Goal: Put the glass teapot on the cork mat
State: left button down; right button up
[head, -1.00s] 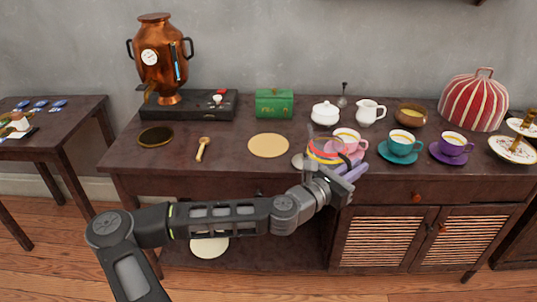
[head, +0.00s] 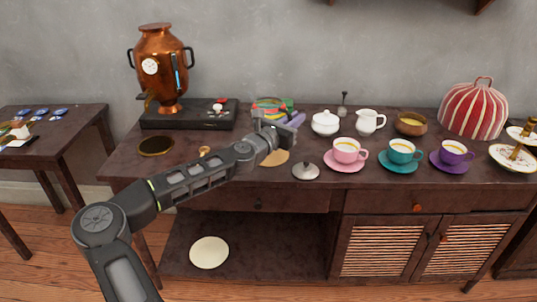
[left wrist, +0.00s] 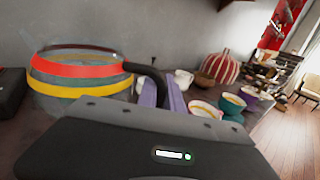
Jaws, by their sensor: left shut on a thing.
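The glass teapot (head: 268,104) is clear with red and yellow bands. It shows large in the left wrist view (left wrist: 78,76), upright, with a dark handle. My left gripper (head: 290,121), with lilac fingers, is shut on the teapot's handle. The teapot appears held up, in front of the green box in the head view. The gap between teapot and mat is hard to judge. My right gripper is not in view.
A grey lid (head: 306,171) lies right of the mat. Pink (head: 347,151), teal (head: 402,151) and purple (head: 453,153) cups stand farther right. A white sugar bowl (head: 325,123) and jug (head: 369,122) stand behind. A copper urn (head: 163,70) is at left.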

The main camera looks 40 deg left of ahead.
pick_arm(q)
notch_tip(320, 180, down, 6)
jog(key=shift+f+b, duration=0.1)
jog(key=shift+b, duration=0.5)
jog(key=shift+f+b, duration=0.4)
jog(key=shift+f, duration=1.45)
jog(key=shift+f, duration=0.1)
jog(key=c, duration=1.5)
grip_release()
